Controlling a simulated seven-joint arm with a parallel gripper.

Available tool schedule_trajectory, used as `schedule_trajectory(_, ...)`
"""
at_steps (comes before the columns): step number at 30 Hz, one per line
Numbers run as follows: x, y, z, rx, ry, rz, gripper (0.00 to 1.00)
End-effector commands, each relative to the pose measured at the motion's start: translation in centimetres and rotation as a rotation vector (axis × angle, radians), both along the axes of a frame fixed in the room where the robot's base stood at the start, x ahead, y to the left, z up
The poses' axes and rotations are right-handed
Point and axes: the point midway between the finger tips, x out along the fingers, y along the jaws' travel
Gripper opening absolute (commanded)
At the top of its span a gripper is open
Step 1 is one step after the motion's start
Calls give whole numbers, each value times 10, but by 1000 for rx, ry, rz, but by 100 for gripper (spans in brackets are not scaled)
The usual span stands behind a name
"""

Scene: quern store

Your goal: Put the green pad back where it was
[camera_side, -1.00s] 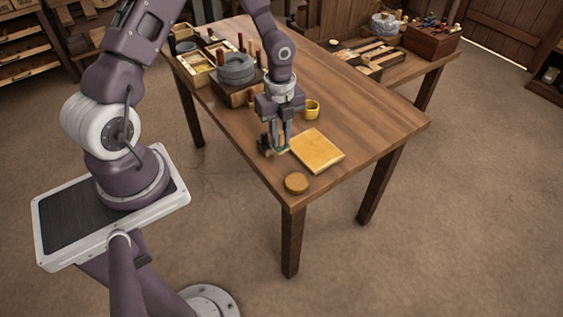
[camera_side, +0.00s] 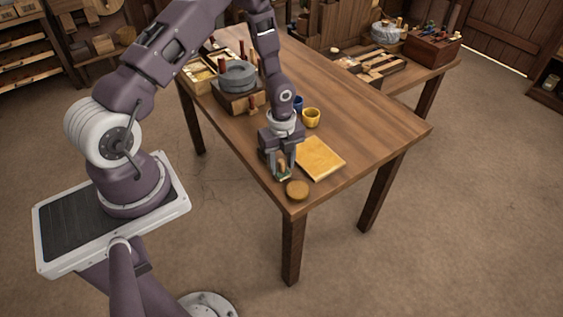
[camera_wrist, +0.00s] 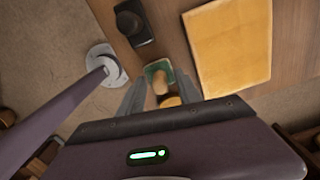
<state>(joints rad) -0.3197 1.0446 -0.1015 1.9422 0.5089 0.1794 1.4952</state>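The green pad (camera_side: 285,178) is a small block with a wooden grip, low over the near end of the table in the side view. In the wrist view, the green pad (camera_wrist: 157,69) shows between the fingertips. My gripper (camera_side: 283,170) points down and is shut on its wooden grip; the wrist view also shows my gripper (camera_wrist: 161,82). I cannot tell whether the pad touches the table. A yellow-tan board (camera_side: 320,158) lies flat to the right.
A dark block with a knob (camera_wrist: 134,22) stands near the table edge. A yellow cup (camera_side: 311,118) and a blue cup (camera_side: 298,103) stand behind the board. A grey round stone (camera_side: 238,76) sits on a wooden box further back. The table's right side is clear.

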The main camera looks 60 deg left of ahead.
Motion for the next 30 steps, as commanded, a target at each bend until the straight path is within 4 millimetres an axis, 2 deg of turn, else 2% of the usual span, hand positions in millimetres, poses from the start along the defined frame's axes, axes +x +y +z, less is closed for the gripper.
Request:
schedule_trajectory(6, 0, 0, 2, 0, -1, 0, 41)
schedule_trajectory(10, 1, 0, 19, -1, -4, 1, 41)
schedule_trajectory(19, 1, 1, 95, 1, -5, 1, 41)
schedule_trajectory(26, 0, 0, 126, 7, -5, 13, 41)
schedule_trajectory(29, -4, -2, 161, 51, -38, 129, 41)
schedule_trajectory(30, -9, -4, 183, 75, -65, 219, 41)
